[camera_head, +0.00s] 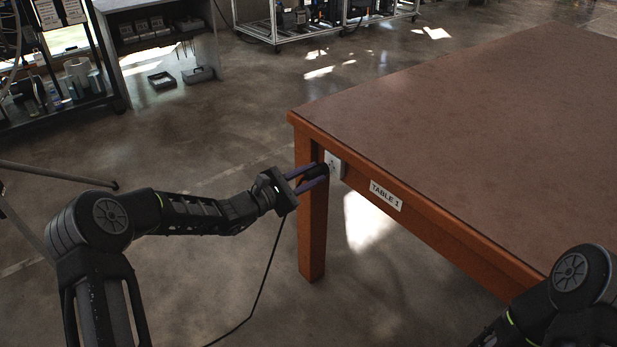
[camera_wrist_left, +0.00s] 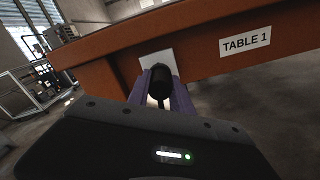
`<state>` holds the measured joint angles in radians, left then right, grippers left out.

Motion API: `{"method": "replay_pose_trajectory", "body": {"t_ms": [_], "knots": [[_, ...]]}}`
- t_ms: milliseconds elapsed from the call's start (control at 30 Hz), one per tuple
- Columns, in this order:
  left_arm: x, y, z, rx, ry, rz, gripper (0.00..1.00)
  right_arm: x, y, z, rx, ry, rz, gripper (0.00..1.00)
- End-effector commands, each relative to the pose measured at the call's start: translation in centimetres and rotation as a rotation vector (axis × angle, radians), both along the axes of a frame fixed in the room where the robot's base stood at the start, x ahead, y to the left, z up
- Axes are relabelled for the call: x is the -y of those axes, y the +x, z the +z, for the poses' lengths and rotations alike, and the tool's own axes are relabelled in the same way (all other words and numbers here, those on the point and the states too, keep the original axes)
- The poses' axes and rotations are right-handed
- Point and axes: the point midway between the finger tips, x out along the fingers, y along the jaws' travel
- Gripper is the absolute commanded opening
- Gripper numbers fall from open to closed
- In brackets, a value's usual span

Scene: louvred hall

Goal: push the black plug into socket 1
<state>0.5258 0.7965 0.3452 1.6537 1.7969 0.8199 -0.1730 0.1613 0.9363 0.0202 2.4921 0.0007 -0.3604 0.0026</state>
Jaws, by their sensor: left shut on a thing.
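The white socket plate (camera_head: 334,164) is on the front edge of the table, near its left corner leg; it also shows behind the plug in the left wrist view (camera_wrist_left: 148,59). My left gripper (camera_head: 322,176) is shut on the black plug (camera_wrist_left: 160,80), its purple fingers on either side of it. The plug's front end is close to the plate. The plug hides most of the plate in the wrist view, so I cannot tell whether they touch. A thin black cord (camera_head: 265,278) hangs below the gripper. My right arm shows at the lower right; its gripper is out of view.
The brown table (camera_head: 480,110) bears a "TABLE 1" label (camera_head: 386,196) right of the socket. Its orange leg (camera_head: 312,235) stands just below the left gripper. Shelves (camera_head: 160,50) and a wheeled rack (camera_head: 275,22) stand farther back. The tabletop is bare.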

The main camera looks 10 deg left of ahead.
Motion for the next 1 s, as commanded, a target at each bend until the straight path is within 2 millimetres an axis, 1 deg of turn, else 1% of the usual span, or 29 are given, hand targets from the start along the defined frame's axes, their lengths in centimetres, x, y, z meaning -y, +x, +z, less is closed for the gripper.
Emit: {"method": "replay_pose_trajectory", "body": {"t_ms": [533,833,867,1000], "knots": [[1.3,1.5,-0.1,0.000,-0.001,0.000,0.00,0.0,0.0,-0.9,0.000,0.000,0.000,0.00],[1.2,1.5,0.0,0.000,0.000,0.001,0.00,0.0,0.0,-0.8,0.000,0.000,0.000,0.00],[1.2,1.5,0.0,0.000,0.000,0.001,0.28,0.0,0.0,-0.8,0.000,0.000,0.000,0.00],[1.2,1.5,0.0,0.000,0.000,0.001,0.39,0.0,0.0,-0.8,0.000,0.000,0.000,0.00]]}}
